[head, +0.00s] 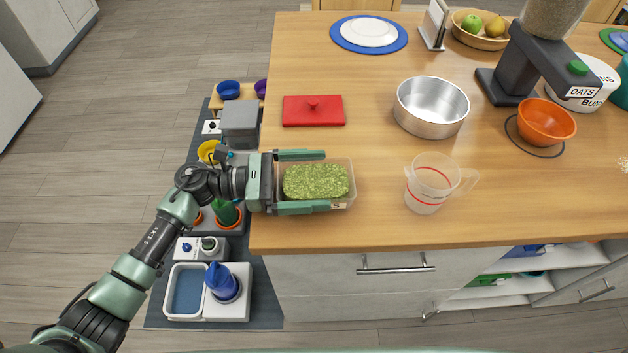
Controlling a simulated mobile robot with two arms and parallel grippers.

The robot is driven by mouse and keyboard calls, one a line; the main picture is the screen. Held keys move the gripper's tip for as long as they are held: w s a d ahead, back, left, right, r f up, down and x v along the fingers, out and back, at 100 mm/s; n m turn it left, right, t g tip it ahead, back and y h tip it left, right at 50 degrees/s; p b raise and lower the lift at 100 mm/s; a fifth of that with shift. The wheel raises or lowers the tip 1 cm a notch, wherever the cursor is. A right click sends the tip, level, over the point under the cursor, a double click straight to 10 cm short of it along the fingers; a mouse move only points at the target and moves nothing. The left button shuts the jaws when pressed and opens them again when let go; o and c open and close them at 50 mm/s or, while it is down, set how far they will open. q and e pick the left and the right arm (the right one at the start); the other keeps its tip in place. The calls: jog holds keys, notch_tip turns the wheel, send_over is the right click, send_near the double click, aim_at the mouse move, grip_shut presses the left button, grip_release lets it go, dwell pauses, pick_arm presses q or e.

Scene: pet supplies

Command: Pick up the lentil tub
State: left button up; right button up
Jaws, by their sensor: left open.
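The lentil tub (316,182) is a clear rectangular container filled with green lentils. It sits on the wooden table near its left front corner. My left gripper (305,182) comes in from the left, with its two fingers spread along the far and near sides of the tub. The fingers are open; I cannot tell whether either touches the tub wall. Part of the tub's left end is hidden by the gripper body. My right gripper is not in view.
A metal bowl (432,107) and a clear measuring jug (431,184) stand to the right. A dispenser (535,65) and an orange bowl (547,121) are farther right. Pet items fill a mat (265,300) left of the table.

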pick_arm(q)
jog(key=shift+d, duration=0.15)
jog(key=c, duration=1.2)
